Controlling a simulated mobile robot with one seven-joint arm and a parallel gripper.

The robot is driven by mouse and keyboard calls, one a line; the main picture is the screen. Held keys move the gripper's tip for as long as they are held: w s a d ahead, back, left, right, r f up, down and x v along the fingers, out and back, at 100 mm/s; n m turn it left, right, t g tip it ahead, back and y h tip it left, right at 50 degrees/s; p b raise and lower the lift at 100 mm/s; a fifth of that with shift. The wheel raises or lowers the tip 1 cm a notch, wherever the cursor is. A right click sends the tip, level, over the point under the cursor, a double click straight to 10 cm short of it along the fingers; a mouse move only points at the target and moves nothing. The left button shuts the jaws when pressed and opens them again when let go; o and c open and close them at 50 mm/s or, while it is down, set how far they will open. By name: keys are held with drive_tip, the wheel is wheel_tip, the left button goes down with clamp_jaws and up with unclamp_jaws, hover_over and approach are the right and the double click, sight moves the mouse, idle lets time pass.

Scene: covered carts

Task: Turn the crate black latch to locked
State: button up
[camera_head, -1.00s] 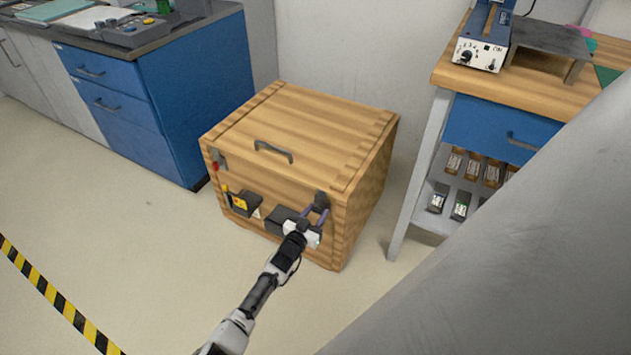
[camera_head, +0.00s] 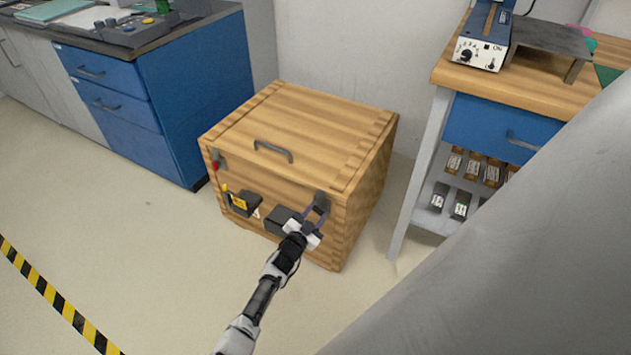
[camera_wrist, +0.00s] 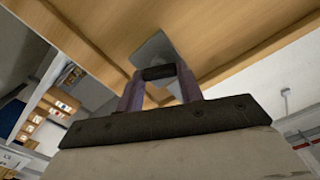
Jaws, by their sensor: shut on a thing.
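The wooden crate (camera_head: 300,125) stands on the floor with its lid down and a grey handle on the lid. The black latch (camera_head: 322,199) is at the upper right of the crate's front. My gripper (camera_head: 315,211) reaches up to it from below. In the wrist view, the purple fingers of my gripper (camera_wrist: 159,80) are closed on the dark bar of the black latch (camera_wrist: 158,72), in front of its grey plate. A latch with a red tip (camera_head: 215,164) is at the front's upper left. The black latch's exact angle is hard to tell.
A black box with a yellow label (camera_head: 241,203) and a dark box (camera_head: 284,220) sit on the crate's front, below the latches. A blue cabinet (camera_head: 185,100) stands left and a wooden-topped workbench (camera_head: 535,90) right. Open floor lies in front of the crate.

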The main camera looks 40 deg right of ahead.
drive_tip(key=m, duration=0.5)
drive_tip(key=shift+s+f+m, duration=0.1)
drive_tip(key=shift+m, duration=0.2)
drive_tip(key=m+b, duration=0.1)
drive_tip(key=m, duration=0.3)
drive_tip(key=shift+f+m, duration=0.1)
drive_tip(key=shift+m, duration=0.3)
drive_tip(key=o, duration=1)
drive_tip(key=shift+p+v, duration=4.75)
drive_tip(key=shift+v, duration=2.15)
